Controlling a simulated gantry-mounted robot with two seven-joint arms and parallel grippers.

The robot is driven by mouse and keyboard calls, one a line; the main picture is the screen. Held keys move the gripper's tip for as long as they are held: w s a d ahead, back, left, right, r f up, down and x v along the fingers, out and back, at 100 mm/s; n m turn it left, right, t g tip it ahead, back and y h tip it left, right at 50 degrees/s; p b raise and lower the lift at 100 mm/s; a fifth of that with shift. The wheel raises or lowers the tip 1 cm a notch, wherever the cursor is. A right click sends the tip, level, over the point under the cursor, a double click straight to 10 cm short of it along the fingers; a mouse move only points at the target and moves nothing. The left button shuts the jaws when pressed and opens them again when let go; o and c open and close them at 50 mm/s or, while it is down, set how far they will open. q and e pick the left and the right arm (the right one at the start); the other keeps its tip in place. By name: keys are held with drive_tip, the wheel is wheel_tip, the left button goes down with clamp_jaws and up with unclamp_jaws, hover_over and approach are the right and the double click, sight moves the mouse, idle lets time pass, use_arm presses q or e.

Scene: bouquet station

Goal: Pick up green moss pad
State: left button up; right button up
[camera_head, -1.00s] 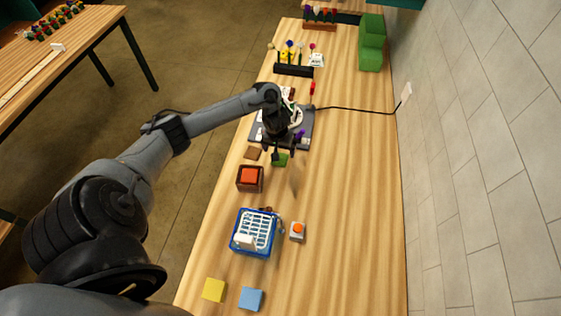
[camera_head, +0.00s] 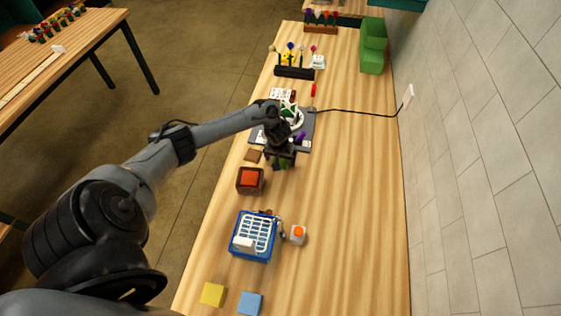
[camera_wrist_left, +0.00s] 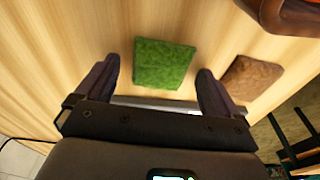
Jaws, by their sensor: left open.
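The green moss pad (camera_wrist_left: 164,64) is a small square block lying flat on the wooden table. In the left wrist view it sits between my two spread dark fingers, with a gap on each side. In the head view the pad (camera_head: 281,163) is largely hidden under my left gripper (camera_head: 282,159). My left gripper is open and empty, with its fingers on either side of the pad; how far above the table the tips are is hard to tell. My right gripper is not in view.
A brown pad (camera_wrist_left: 254,79) lies just beside the green one. A box with a red top (camera_head: 250,180) stands nearer, then a blue basket (camera_head: 270,248). A dark grey mat (camera_head: 306,122) lies behind the gripper. The table's right side is clear.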

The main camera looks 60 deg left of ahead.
use_arm(q)
drive_tip(key=c, duration=1.1)
